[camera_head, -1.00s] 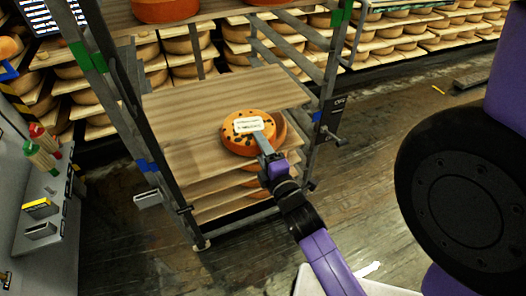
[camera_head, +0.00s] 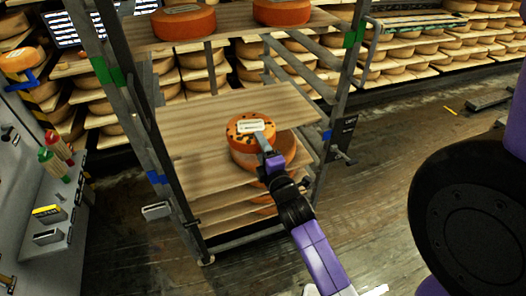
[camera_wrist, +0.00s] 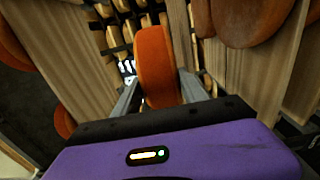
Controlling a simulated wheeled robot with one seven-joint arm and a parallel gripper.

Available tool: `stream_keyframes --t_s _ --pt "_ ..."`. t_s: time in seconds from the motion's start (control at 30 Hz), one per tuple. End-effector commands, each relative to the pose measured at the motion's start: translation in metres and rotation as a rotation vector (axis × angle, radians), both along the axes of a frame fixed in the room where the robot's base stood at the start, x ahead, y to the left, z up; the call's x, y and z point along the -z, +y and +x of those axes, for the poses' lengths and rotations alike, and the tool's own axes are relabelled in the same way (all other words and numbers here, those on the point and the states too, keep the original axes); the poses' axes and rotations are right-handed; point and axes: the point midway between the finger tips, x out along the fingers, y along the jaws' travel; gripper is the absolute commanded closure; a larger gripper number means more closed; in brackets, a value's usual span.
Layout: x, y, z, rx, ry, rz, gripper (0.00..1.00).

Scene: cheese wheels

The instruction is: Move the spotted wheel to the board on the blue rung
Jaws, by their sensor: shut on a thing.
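The spotted wheel (camera_head: 246,128) is orange with dark spots on top and a white label. My gripper (camera_head: 264,146) is shut on its near side, and its orange rim (camera_wrist: 155,65) shows between the fingers in the wrist view. The wheel appears in front of or over a wide wooden board (camera_head: 200,125); I cannot tell whether it touches it. A plain orange wheel (camera_head: 278,152) shows partly behind and below the spotted one.
A higher board carries two orange wheels (camera_head: 183,22), with green tags (camera_head: 350,39) on the posts. More boards lie stacked below. The bare board's left part is clear.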

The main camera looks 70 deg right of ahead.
Motion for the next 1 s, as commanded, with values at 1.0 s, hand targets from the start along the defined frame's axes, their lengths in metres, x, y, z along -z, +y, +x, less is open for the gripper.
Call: stream_keyframes --t_s 1.0 --pt "-0.004 -0.06 0.051 0.0 -0.008 -0.009 1.0"
